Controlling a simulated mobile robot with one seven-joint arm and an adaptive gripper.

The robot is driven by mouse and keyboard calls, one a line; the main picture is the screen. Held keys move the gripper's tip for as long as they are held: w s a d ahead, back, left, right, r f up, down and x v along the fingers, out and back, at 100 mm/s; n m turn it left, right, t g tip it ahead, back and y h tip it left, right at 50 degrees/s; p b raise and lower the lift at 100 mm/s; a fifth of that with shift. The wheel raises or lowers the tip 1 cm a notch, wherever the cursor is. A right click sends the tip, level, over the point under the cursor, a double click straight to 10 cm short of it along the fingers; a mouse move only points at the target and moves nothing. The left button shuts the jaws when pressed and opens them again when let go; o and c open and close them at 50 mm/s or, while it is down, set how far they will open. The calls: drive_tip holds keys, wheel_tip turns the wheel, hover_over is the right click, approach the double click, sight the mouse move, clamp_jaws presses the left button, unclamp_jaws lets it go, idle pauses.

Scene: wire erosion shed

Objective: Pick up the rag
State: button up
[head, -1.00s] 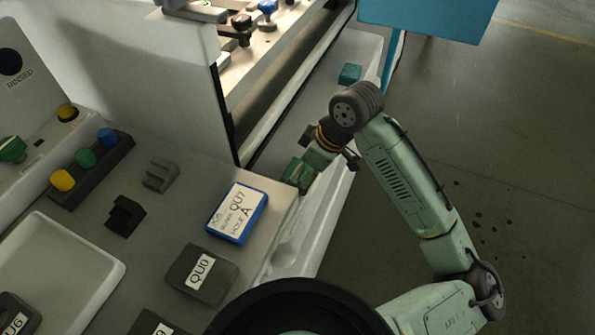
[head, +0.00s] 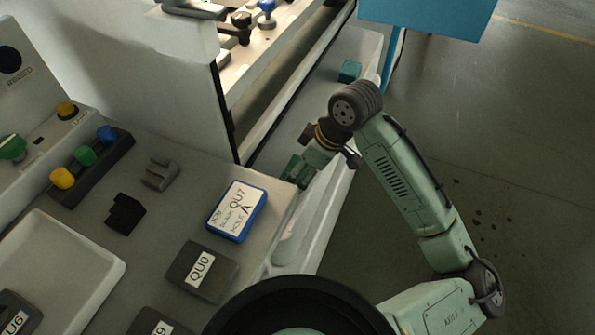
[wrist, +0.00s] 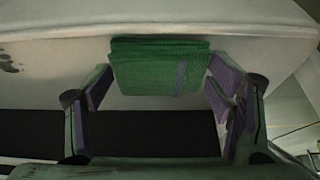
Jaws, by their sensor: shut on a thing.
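The rag (wrist: 160,68) is a folded green cloth with a purple-grey stripe near its right side. In the wrist view it lies between the two fingertips of my gripper (wrist: 160,80), one at its left edge and one at its right edge. My gripper is shut on it. In the head view my gripper (head: 294,170) is at the pale ledge beside the worktop, and a green patch of the rag (head: 291,166) shows at its tip. The arm hides part of it. I cannot tell whether the rag still touches the surface beneath.
A blue-edged label block (head: 237,211) and a dark QU0 block (head: 202,272) sit on the worktop left of my gripper. A small teal block (head: 349,71) lies farther along the ledge. The machine's wall (head: 150,90) rises behind; open floor (head: 480,170) is at right.

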drive_tip(key=shift+r, duration=0.1)
drive_tip(key=shift+r, duration=0.5)
wheel_tip(320, 180, up, 2)
drive_tip(key=shift+r+b, duration=0.2)
drive_tip(key=shift+b, duration=0.35)
drive_tip(key=s+d+r+b, duration=0.1)
drive_tip(key=s+d+b, duration=0.2)
drive_tip(key=s, duration=1.1)
drive_tip(key=d, duration=0.3)
drive_tip(key=shift+s+d+r+b, duration=0.2)
drive_tip(key=shift+s+d+b, duration=0.05)
drive_tip(key=shift+s+b, duration=0.15)
drive_tip(key=o, duration=0.4)
drive_tip(key=c, duration=0.4)
drive_tip(key=shift+w, duration=0.2)
